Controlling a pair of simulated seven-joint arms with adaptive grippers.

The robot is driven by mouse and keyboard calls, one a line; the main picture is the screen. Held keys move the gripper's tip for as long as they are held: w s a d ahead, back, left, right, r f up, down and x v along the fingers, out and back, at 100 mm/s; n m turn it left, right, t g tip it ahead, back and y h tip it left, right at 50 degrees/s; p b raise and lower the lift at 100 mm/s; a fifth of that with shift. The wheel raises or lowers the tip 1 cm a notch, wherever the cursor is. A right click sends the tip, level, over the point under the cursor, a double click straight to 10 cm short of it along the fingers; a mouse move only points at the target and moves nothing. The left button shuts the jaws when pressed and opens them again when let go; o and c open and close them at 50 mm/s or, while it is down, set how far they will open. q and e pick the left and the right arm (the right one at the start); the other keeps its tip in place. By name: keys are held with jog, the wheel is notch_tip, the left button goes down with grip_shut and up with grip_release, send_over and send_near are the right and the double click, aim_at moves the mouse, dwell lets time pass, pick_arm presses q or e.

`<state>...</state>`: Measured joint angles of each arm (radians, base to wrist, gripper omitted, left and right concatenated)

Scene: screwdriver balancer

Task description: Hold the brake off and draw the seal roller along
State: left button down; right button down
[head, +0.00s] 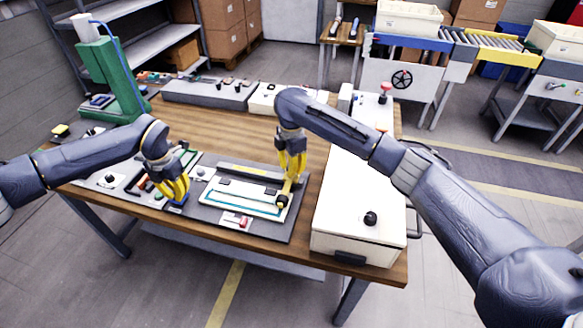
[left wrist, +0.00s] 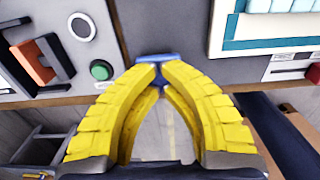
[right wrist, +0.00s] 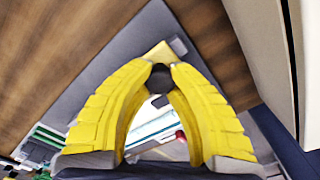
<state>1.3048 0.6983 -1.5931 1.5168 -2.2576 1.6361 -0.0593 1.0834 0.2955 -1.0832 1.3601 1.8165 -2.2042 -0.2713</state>
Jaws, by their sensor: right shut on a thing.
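My left gripper (head: 178,203) is at the front edge of the dark panel, left of the white board. In the left wrist view its fingertips (left wrist: 158,67) are close together around a blue lever (left wrist: 158,58), also seen in the head view (head: 178,208). My right gripper (head: 289,178) is over the right end of the white board (head: 212,213) with a teal-edged frame. In the right wrist view its fingertips (right wrist: 161,76) are shut on a dark round knob (right wrist: 160,79), likely the seal roller's handle. A yellow part shows below it in the head view. The roller itself is mostly hidden.
A red switch on a white plate (head: 236,220) is at the panel's front. A white box with a black knob (head: 360,215) stands close right of my right gripper. A green stand (head: 112,80) is at the back left. Bare wood (head: 220,125) lies behind the panel.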

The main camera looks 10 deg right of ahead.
jog(key=w+a, duration=0.2)
jog(key=a, duration=0.3)
jog(key=w+a, duration=0.2)
jog(key=a, duration=0.3)
jog(key=w+a, duration=0.3)
jog(key=a, duration=0.2)
jog(key=shift+a+r, duration=0.15)
jog(key=shift+w+a, duration=0.2)
jog(key=shift+a, duration=0.3)
jog(key=c, duration=1.1)
grip_release()
jog(key=shift+s, duration=0.1)
jog(key=shift+o, duration=0.2)
notch_tip(320, 180, up, 12)
